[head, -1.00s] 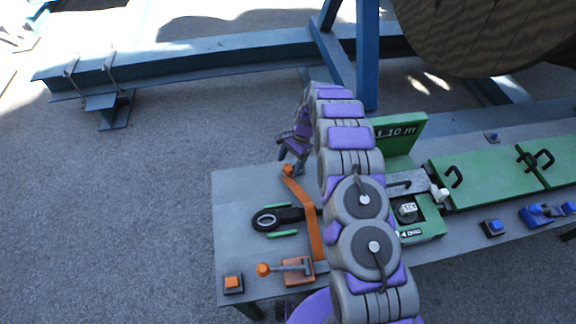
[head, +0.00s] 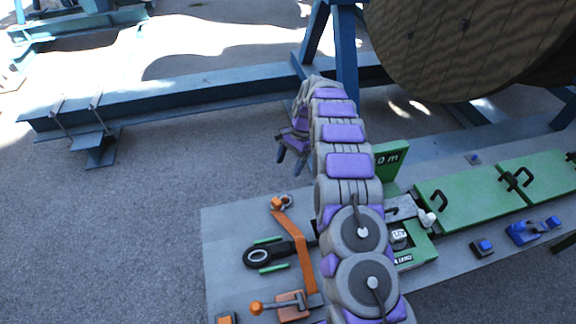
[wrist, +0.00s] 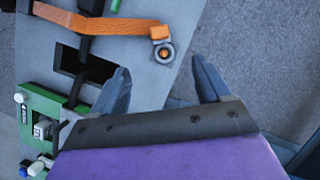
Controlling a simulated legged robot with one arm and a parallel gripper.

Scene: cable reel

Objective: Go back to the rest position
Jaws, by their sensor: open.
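My gripper (head: 291,158) is open and empty in the head view, above and beyond the far left part of the grey bench (head: 225,228). In the wrist view the fingers of my gripper (wrist: 165,85) are spread, with bench edge and ground between and beyond them. My purple and grey arm stretches across the bench and hides part of it. An orange bar (head: 298,240) lies on the bench with an orange end at its far side; it also shows in the wrist view (wrist: 100,22).
A black arm with a ring (head: 258,257) and an orange-handled lever (head: 285,304) are on the bench. Green panels (head: 455,195) and blue buttons (head: 482,247) are at the right. A blue steel beam (head: 180,92) and a large wooden reel (head: 455,45) stand behind.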

